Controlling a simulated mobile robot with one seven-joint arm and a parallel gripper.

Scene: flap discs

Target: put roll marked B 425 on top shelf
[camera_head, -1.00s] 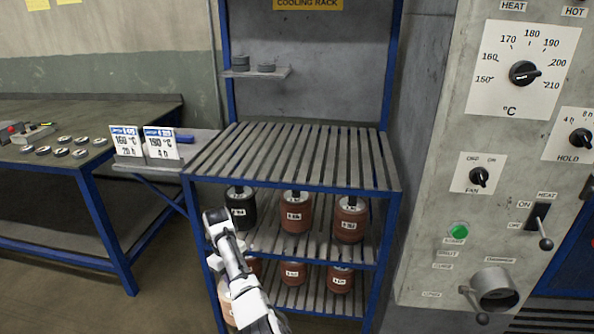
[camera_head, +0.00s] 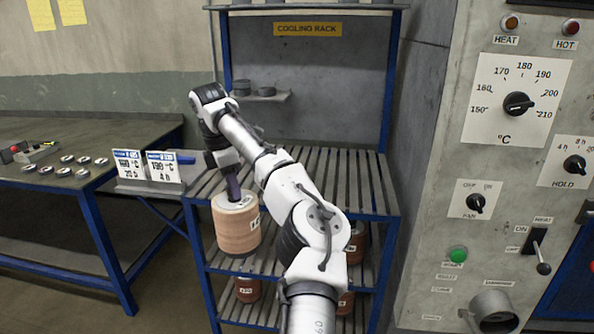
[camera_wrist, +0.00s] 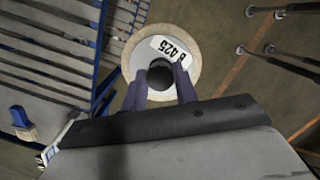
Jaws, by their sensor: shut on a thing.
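My gripper (camera_head: 233,188) is shut on the top hub of a light tan roll (camera_head: 237,228), which hangs upright in front of the rack's left side. In the wrist view, the purple fingers of my gripper (camera_wrist: 160,86) grasp the dark centre post of the roll (camera_wrist: 194,66). A white label reading B 425 (camera_wrist: 172,50) shows on its top face. The slatted upper shelf (camera_head: 340,185) of the cooling rack is bare where it shows, partly hidden by my arm. The roll is level with and below this shelf's front edge. A higher board (camera_head: 300,7) spans the rack's top.
Other red-brown rolls (camera_head: 247,289) stand on the lower shelves. A small ledge (camera_head: 262,98) holds two dark discs. A side tray with two cards (camera_head: 165,166) adjoins the rack's left. The oven panel (camera_head: 470,240) stands right.

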